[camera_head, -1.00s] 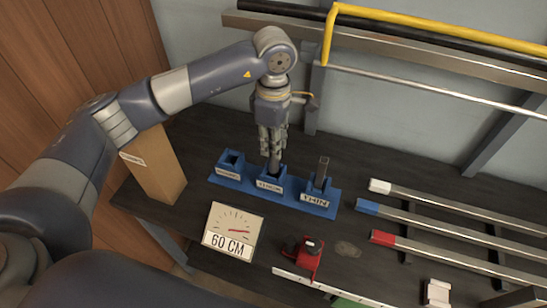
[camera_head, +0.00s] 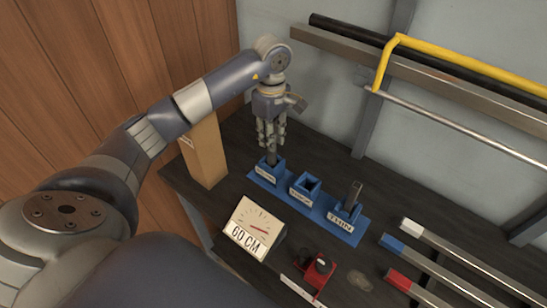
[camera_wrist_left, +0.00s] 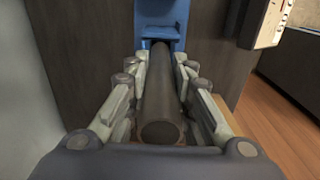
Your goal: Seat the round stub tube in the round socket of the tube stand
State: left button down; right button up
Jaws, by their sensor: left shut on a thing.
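The blue tube stand (camera_head: 330,225) has three sockets in a row on the bench. My left gripper (camera_head: 270,142) is shut on the dark round stub tube (camera_head: 271,158), which points down at the leftmost socket (camera_head: 267,174). In the left wrist view the tube (camera_wrist_left: 161,100) lies between the fingers (camera_wrist_left: 160,85), its far end at the blue socket (camera_wrist_left: 158,33). I cannot tell how far it is inside. The middle socket (camera_head: 305,189) is empty. A square metal tube (camera_head: 353,194) stands in the right socket, labelled THIN. My right gripper is not in view.
A tan box (camera_head: 205,152) stands left of the stand. A 60 CM dial sign (camera_head: 252,228) and a red clamp-like part (camera_head: 318,270) are in front. Bars with white, blue and red ends lie at right. A yellow rail (camera_head: 450,65) is at the back.

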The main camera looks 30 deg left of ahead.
pick_arm(q)
notch_tip(320, 180, down, 3)
jog(key=shift+r, duration=0.15)
notch_tip(320, 180, down, 3)
jog(key=shift+f+p, duration=0.1)
jog(key=shift+p, duration=0.6)
jog(key=shift+f, duration=0.25)
jog(key=c, duration=1.4)
grip_release()
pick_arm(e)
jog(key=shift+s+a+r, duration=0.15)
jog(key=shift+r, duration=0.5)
